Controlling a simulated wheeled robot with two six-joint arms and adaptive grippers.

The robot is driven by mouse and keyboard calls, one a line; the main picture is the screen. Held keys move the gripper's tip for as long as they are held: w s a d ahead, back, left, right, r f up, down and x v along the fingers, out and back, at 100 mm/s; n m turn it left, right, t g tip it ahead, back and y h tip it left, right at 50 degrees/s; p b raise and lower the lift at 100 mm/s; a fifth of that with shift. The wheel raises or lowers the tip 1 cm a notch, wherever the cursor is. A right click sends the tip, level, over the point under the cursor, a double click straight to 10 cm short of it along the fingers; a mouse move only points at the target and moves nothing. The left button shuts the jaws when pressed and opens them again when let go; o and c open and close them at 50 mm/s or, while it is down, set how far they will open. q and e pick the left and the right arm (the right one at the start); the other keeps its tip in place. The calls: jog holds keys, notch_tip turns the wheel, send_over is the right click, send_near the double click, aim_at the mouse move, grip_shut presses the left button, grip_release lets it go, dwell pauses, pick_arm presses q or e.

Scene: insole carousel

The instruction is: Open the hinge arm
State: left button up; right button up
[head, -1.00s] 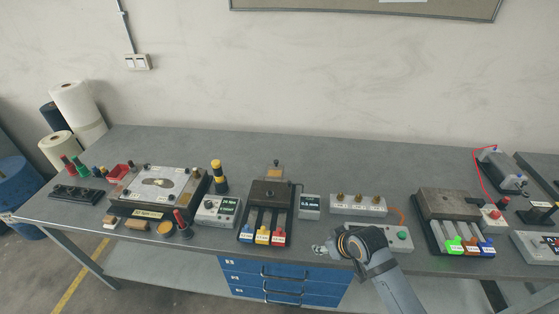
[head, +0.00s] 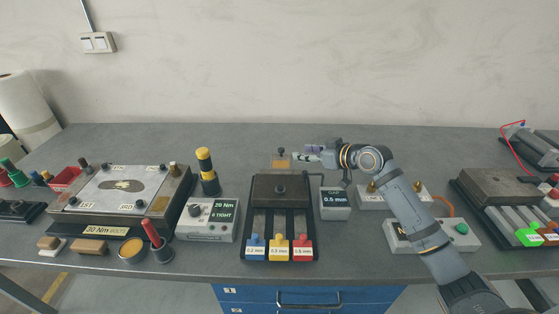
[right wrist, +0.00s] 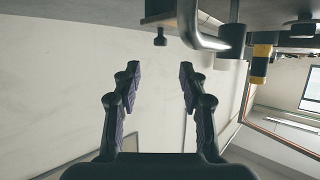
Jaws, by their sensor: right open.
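A dark steel block (head: 283,189) with a black knob on top sits on a black fixture with blue, yellow and red tabs in the head view. Behind it is a small tan plate with a dark upright knob (head: 281,151); this knob shows in the right wrist view (right wrist: 160,38). A bent rod (head: 316,174) stands at the block's right; it appears large in the right wrist view (right wrist: 203,32). I cannot tell which part is the hinge arm. My right gripper (head: 304,153) is open and empty, just right of the knob, fingers pointing left. My left gripper is out of view.
A gap display (head: 335,203) stands right of the block, under my right arm. A torque box (head: 208,219) and a yellow-black tool (head: 206,172) stand left. A grey box with brass knobs (head: 370,197) is partly behind my arm. The bench behind is clear.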

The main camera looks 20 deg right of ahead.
aim_at(282, 149)
jog(key=p+x, duration=0.1)
jog(key=x, duration=0.9)
jog(key=shift+r, duration=0.15)
grip_shut()
